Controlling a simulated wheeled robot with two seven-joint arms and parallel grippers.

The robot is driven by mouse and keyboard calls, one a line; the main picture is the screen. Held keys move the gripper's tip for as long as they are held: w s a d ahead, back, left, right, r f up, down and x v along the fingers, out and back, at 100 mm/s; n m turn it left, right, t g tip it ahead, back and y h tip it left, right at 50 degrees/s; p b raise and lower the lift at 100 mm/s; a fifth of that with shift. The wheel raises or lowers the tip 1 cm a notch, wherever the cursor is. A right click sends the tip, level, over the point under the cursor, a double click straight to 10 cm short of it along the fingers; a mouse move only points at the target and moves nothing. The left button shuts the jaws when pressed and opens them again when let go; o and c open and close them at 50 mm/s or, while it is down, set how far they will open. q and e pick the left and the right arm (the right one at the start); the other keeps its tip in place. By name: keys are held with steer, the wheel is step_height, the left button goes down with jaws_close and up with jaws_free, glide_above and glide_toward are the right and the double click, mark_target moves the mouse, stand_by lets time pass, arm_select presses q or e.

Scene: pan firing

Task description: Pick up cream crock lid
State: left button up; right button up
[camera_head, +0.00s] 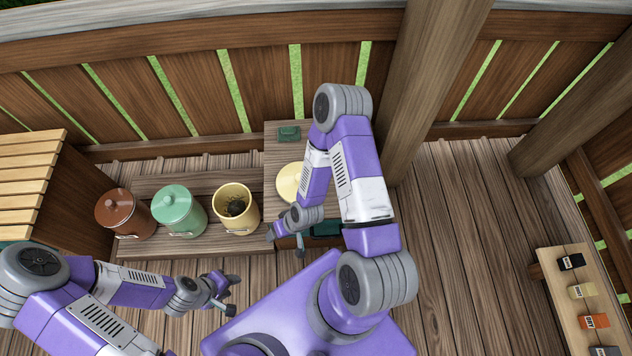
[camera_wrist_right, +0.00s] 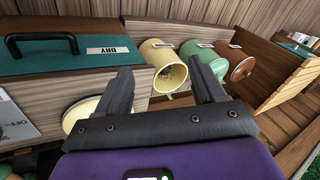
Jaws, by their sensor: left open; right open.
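The cream crock lid (camera_head: 288,181) is a round cream disc on the wooden cabinet top, partly hidden by my right arm in the head view. In the right wrist view the lid (camera_wrist_right: 80,112) shows at the left, partly behind the gripper. The cream crock (camera_head: 235,210) stands uncovered left of the cabinet with dark stuff inside; it also shows in the right wrist view (camera_wrist_right: 158,72). My right gripper (camera_head: 285,243) is open and empty near the cabinet's front, apart from the lid. My left gripper (camera_head: 230,294) is open and empty, in front of the crocks.
A green crock (camera_head: 180,212) and a brown crock (camera_head: 126,216), both lidded, stand left of the cream one. A slatted wooden box (camera_head: 30,185) is at far left. A shelf (camera_head: 565,290) with small blocks is at right. Bare decking (camera_head: 470,240) lies between.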

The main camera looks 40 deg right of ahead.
mark_target(299, 176)
steer(key=w+d+f+t+h, duration=0.1)
steer(key=w+d+f+t, duration=0.1)
steer(key=w+d, duration=0.1)
steer(key=w+d+f+t, duration=0.2)
steer(key=w+d, duration=0.1)
steer(key=w+d+f+t+h, duration=0.1)
steer(key=w+d+f+t, duration=0.1)
steer(key=w+d, duration=0.1)
steer(key=shift+w+d+f+t+h, duration=0.3)
steer(key=shift+w+f+t, duration=0.05)
steer(key=shift+t, duration=0.05)
steer(key=d+t+h, duration=0.1)
steer(key=d, duration=0.1)
steer(key=d+t+h, duration=0.1)
steer(key=d, duration=0.1)
steer(key=w+d+f+t+h, duration=0.1)
steer(key=d, duration=0.1)
steer(key=shift+d, duration=0.35)
steer(key=shift+w+d, duration=0.25)
steer(key=shift+d, duration=0.1)
steer(key=b+x, duration=0.1)
steer(key=x, duration=0.3)
steer(key=b+x, duration=0.1)
steer(key=x, duration=0.2)
steer(key=shift+w+d+r+b, duration=0.15)
steer(key=shift+d+r+b, duration=0.1)
steer(key=shift+d+b, duration=0.05)
steer(key=shift+t+h, duration=0.3)
steer(key=c, duration=1.2)
steer(key=shift+c, duration=0.3)
